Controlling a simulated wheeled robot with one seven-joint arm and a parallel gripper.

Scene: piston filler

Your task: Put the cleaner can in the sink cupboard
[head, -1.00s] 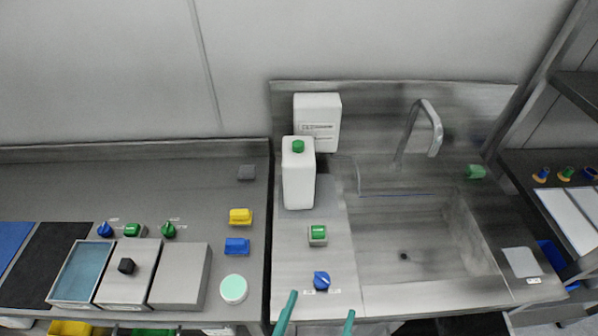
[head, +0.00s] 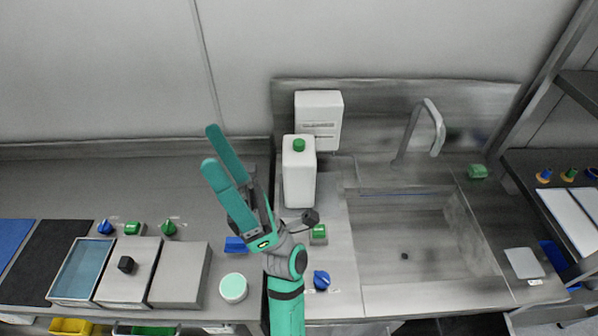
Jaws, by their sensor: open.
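A white can with a green cap (head: 299,175), which looks like the cleaner can, stands upright on the steel sink top, left of the basin. My gripper (head: 210,150) is open and empty, raised over the left counter. Its teal fingers point up and left in the picture, left of the can and apart from it. The sink cupboard is not clearly visible; the space under the sink top is mostly below the picture.
The sink basin (head: 405,235) and tap (head: 420,130) are to the right. A white dispenser (head: 319,116) is behind the can. A blue knob (head: 321,280) and green switch (head: 319,233) are in front.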

